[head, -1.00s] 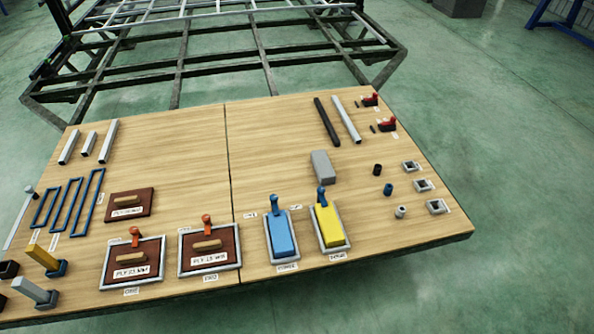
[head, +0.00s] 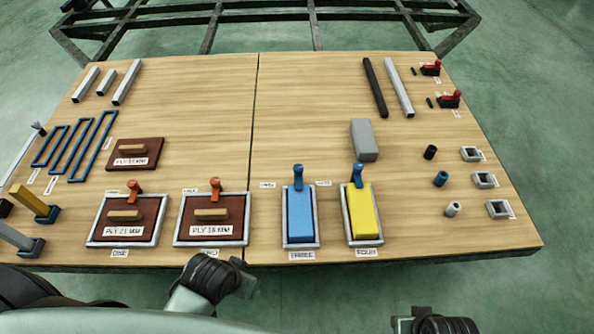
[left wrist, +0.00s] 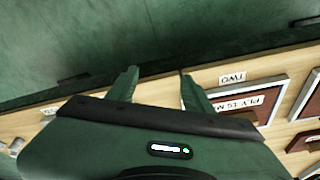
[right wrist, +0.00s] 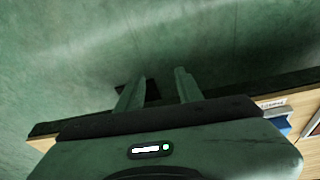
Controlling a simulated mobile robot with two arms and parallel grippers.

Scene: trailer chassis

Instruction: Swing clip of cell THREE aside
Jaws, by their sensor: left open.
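Cell THREE is a grey frame (head: 285,228) on the bench, labelled THREE, with a blue block (head: 300,218) inside. Its blue clip (head: 298,175) stands at the far edge, with its knob up and its lower end at the block. Part of the blue block shows at the right edge of the right wrist view (right wrist: 284,124). My left gripper (left wrist: 158,84) is open and empty near the bench's front edge, close to the TWO label. My right gripper (right wrist: 160,88) has its fingers apart and empty, over the floor by the front edge.
Cell FOUR's yellow block (head: 362,213) with its blue clip (head: 359,174) stands right of THREE. Cell TWO's plywood board (head: 211,230) with an orange clip (head: 215,187) lies left. A grey block (head: 363,140) lies behind. The bench middle is mostly clear.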

